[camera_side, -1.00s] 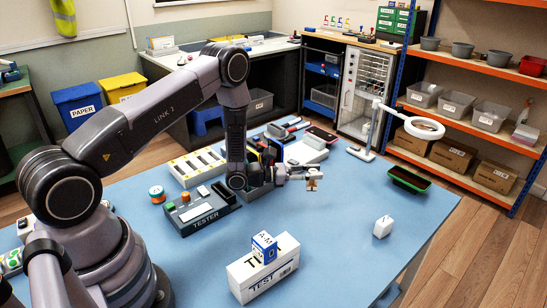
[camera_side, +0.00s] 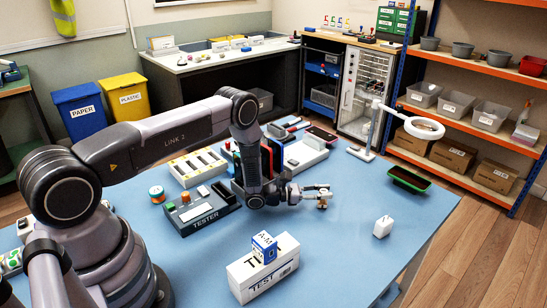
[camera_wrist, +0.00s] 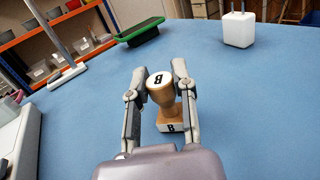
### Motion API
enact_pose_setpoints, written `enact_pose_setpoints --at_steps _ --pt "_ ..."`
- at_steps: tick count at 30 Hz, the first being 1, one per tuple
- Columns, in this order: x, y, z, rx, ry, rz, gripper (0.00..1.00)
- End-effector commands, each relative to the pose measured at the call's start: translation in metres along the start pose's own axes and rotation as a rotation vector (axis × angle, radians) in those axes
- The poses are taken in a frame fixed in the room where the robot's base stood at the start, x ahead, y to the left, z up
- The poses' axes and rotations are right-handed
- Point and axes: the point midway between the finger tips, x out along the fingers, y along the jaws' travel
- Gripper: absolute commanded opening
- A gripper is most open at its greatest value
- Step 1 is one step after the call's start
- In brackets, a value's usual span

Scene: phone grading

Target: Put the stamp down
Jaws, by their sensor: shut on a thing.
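The stamp (camera_wrist: 165,115) is wooden with a round knob, a white disc marked B on top and a pale base marked B. In the wrist view it sits between the fingers of my gripper (camera_wrist: 158,88), which is shut on its knob. It stands roughly upright, its base low over the blue table (camera_wrist: 240,100); I cannot tell whether it touches. In the side view the stamp (camera_side: 322,202) shows small at the tip of my gripper (camera_side: 324,192), right of the tester.
The tester (camera_side: 205,212) is left, the white TEST box (camera_side: 265,280) in front. A ring lamp (camera_side: 424,128) stands behind. The table between stamp and block is clear.

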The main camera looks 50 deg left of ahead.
Motion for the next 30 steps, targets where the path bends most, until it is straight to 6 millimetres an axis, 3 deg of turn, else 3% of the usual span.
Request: enact_pose_setpoints --at_steps 2,3,8,18,24,30 --pt "0.000 0.000 -0.003 0.000 0.000 0.000 0.00" --pt "0.000 0.000 -0.002 0.000 0.000 0.000 0.29" --pt "0.000 0.000 -0.002 0.000 0.000 0.000 0.50" --pt "0.000 0.000 0.001 0.001 0.000 0.000 0.50" --pt "-0.029 0.001 0.000 -0.003 0.003 0.004 0.50" --pt "-0.030 0.002 0.042 0.002 -0.002 0.000 0.50"
